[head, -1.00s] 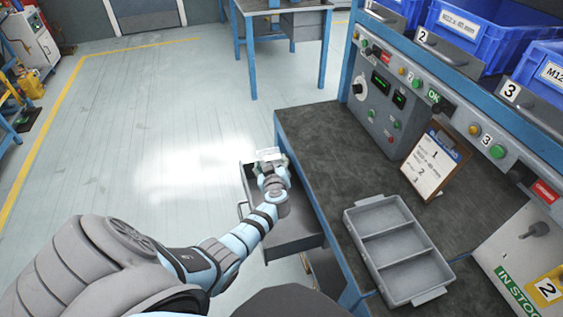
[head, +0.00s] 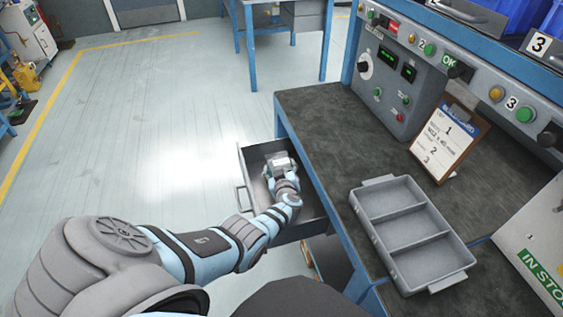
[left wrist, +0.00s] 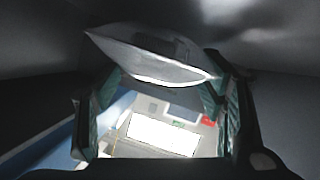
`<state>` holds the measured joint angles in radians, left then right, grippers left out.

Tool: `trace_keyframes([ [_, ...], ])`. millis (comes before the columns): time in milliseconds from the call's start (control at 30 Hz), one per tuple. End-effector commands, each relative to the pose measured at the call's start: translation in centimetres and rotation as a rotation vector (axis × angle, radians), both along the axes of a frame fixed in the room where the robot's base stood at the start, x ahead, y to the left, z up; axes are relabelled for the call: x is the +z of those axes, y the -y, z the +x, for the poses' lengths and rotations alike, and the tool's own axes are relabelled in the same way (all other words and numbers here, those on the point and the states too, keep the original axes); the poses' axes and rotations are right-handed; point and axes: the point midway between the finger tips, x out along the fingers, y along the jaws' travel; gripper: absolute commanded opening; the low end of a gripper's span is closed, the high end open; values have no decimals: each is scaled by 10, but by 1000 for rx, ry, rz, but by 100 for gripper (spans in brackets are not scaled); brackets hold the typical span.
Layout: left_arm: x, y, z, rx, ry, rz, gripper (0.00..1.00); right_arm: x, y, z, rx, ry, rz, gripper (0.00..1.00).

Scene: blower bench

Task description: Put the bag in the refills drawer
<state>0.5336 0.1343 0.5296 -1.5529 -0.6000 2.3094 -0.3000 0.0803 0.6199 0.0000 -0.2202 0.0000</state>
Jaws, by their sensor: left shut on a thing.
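The open drawer (head: 243,168) is a dark grey box pulled out from under the left side of the bench. My left gripper (head: 279,163) is inside the drawer's outline in the head view, reaching in from above. In the left wrist view my left gripper (left wrist: 160,95) is shut on the bag (left wrist: 150,55), a pale, thin-edged pouch spanning the space between the fingers. The wrist view is dark, with grey walls around the bag. In the head view the hand mostly hides the bag. Whether it touches the drawer floor cannot be told. My right gripper is out of view.
On the bench top (head: 320,115) stand a grey three-compartment tray (head: 440,283) and a clipboard (head: 448,143). A control panel (head: 385,80) with buttons is behind them. A blue bench leg (head: 310,190) borders the drawer. The floor left of the drawer is clear.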

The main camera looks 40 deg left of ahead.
Motion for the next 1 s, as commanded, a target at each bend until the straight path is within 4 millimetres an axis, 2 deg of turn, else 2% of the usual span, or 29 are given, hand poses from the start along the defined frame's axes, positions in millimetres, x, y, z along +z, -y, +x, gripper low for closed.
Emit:
trace_keyframes([
  [200, -1, 0, -1, -1, -1, 0, 19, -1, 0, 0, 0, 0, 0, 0],
  [233, -1, 0, -1, 0, -3, 0, 67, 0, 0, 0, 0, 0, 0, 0],
  [333, -1, 0, -1, 0, -3, 0, 83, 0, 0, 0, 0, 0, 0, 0],
  [733, 3, 1, -2, 0, -2, -1, 84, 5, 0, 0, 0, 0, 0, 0],
  [1000, 22, 32, -34, -1, -2, -3, 84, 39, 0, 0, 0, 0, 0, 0],
])
